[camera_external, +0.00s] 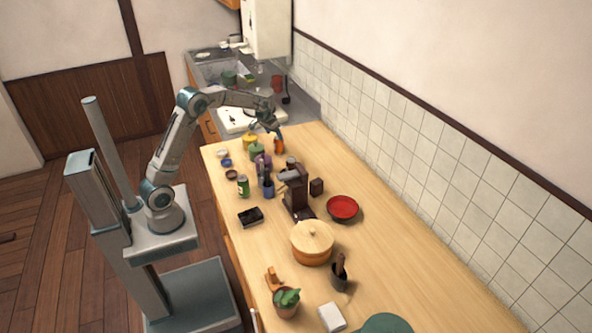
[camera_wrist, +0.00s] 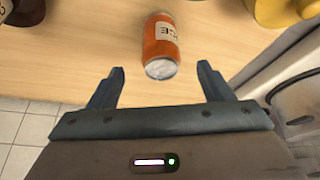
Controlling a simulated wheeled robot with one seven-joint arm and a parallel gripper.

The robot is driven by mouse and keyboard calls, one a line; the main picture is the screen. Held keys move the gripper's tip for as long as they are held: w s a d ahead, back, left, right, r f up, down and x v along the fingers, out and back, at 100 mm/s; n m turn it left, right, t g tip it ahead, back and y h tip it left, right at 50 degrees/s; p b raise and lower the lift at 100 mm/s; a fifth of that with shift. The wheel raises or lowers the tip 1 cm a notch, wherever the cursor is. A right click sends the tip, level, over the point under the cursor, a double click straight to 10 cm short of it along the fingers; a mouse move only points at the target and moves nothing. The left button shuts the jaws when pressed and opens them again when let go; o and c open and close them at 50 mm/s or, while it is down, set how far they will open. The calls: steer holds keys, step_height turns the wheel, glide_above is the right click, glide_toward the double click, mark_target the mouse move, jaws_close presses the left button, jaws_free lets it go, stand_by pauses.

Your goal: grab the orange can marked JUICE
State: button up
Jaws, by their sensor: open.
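The orange can (camera_wrist: 161,50) stands on the wooden table, in the upper middle of the wrist view. A pale label with the letters "CE" shows on its side, the rest of the word turned out of sight. In the external view the orange can (camera_external: 279,146) is near the far end of the table, just under my gripper (camera_external: 273,129). In the wrist view my gripper (camera_wrist: 161,85) is open, with one finger to each side of the can's near end. Nothing is held between the fingers.
A yellow container (camera_wrist: 272,12) stands right of the can in the wrist view, and a dark object (camera_wrist: 27,10) at upper left. Green (camera_external: 257,151) and purple (camera_external: 263,162) items stand close by on the table (camera_external: 385,255). The tiled wall (camera_external: 400,125) runs along the right.

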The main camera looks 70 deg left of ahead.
mark_target(279, 144)
steer(key=p+x, duration=0.2)
steer(key=x, duration=0.7)
steer(key=shift+w+a+f, duration=0.1)
steer(key=shift+f, duration=0.05)
steer(key=c, duration=1)
